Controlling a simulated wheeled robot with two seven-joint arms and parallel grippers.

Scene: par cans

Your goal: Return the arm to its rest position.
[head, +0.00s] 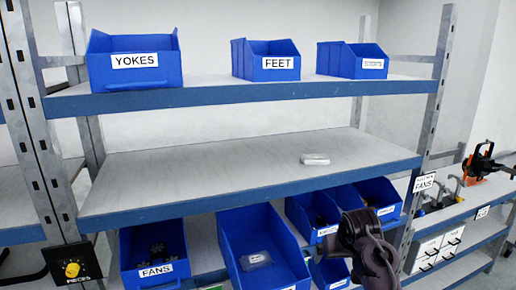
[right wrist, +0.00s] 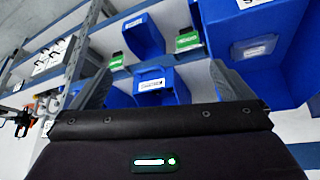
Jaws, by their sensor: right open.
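My right gripper (head: 368,240) shows dark at the lower right of the head view, in front of the lower row of blue bins. Its fingertips are hard to make out there. In the right wrist view its two grey fingers stand wide apart (right wrist: 164,88), with nothing held between them. Blue bins show beyond the fingers in that view. My left arm and left gripper are in neither view.
A shelf rack (head: 250,180) stands ahead. Its top shelf holds bins marked YOKES (head: 135,75), FEET (head: 266,72) and another (head: 352,72). A small clear pack (head: 315,159) lies on the mostly bare middle shelf. Below are the FANS bin (head: 153,240) and a bin with a pack (head: 235,225).

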